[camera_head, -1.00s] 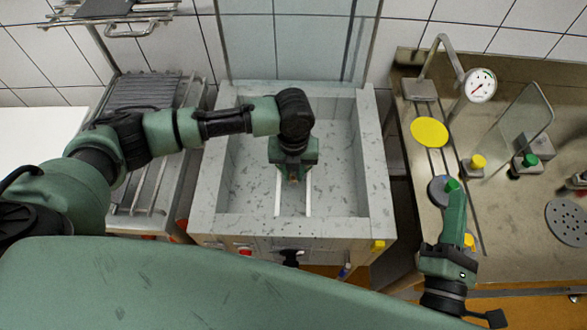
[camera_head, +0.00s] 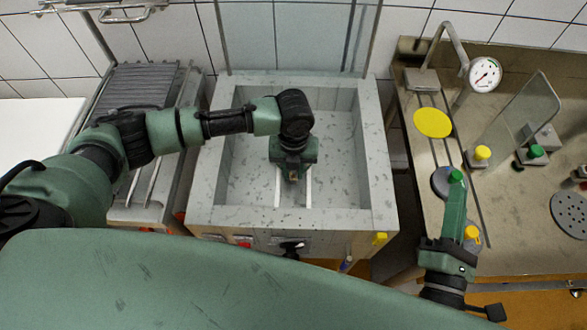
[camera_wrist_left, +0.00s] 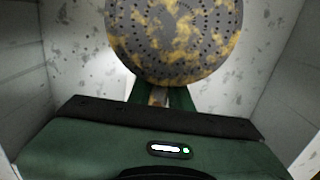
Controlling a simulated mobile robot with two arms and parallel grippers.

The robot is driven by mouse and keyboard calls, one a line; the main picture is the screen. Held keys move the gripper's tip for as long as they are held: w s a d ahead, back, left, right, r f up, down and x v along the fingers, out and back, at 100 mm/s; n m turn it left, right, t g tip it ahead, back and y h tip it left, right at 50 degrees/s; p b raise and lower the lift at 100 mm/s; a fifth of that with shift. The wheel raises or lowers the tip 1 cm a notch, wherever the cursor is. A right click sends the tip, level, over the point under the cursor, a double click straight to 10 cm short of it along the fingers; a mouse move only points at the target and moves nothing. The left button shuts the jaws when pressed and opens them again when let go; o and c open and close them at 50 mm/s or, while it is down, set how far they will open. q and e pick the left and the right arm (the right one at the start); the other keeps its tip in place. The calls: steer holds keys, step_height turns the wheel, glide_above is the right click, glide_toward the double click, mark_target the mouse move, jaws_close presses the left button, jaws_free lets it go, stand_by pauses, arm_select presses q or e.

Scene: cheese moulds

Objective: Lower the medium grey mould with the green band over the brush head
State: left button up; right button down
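My left gripper (camera_head: 291,176) points down inside the stone basin (camera_head: 206,190). In the left wrist view, its fingers (camera_wrist_left: 162,97) are close together on a small brownish part. The medium grey mould (camera_wrist_left: 175,40) shows there as a round, perforated grey face with yellow-brown patches, at the top centre and against the fingers. In the head view the mould is hidden behind my left wrist. Its green band is not visible. The brush head is hidden in both views. My right gripper (camera_head: 456,182) is over the right counter beside a grey disc, fingers edge-on.
Basin walls surround the left gripper, with some bare floor (camera_head: 338,180) around it. A ribbed metal rack (camera_head: 145,90) stands left. The right counter (camera_head: 530,240) holds a yellow disc (camera_head: 432,122), a gauge (camera_head: 485,74), a clear panel (camera_head: 517,115) and coloured knobs.

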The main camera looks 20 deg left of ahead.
arm_select(q)
steer(key=o, duration=0.4)
steer(key=shift+o, duration=0.2)
step_height(320, 180, up, 12)
steer(key=b, duration=0.1)
steer(key=shift+s, duration=0.1)
